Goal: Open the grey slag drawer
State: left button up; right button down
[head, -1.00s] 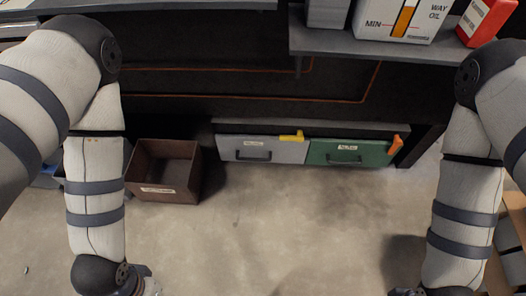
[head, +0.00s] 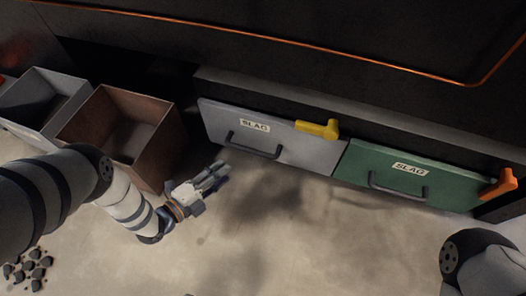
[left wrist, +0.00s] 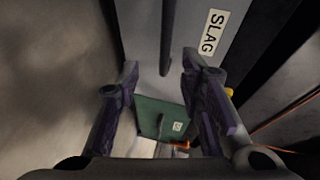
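The grey slag drawer (head: 285,150) is shut in the low housing, with a SLAG label, a dark bar handle (head: 252,150) and a yellow latch (head: 318,128) at its upper right. My left gripper (head: 218,174) is just left of and below the handle, apart from it. In the left wrist view the gripper (left wrist: 165,85) has its two fingers spread and nothing clearly between them; the grey drawer front (left wrist: 180,30) and its handle (left wrist: 166,50) lie beyond. My right gripper is out of view; only part of my right arm shows at the lower right.
A green slag drawer (head: 375,183) with an orange latch (head: 499,184) is at the right. A brown open box (head: 160,155) and a grey bin (head: 27,133) stand at the left. Dark lumps (head: 28,270) lie on the floor. Floor before the drawers is clear.

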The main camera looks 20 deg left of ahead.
aim_at(249, 148)
pick_arm(q)
jog(key=shift+m, duration=0.3)
jog(key=b+x, duration=0.1)
jog(key=x, duration=0.3)
jog(key=b+x, duration=0.2)
jog(key=x, duration=0.2)
jog(key=r+b+x, duration=0.1)
jog(key=b+x, duration=0.1)
jog(key=x, duration=0.2)
jog(key=shift+w+a+f, duration=0.1)
jog(key=shift+w+a, duration=0.1)
jog(key=shift+w, duration=0.2)
grip_shut()
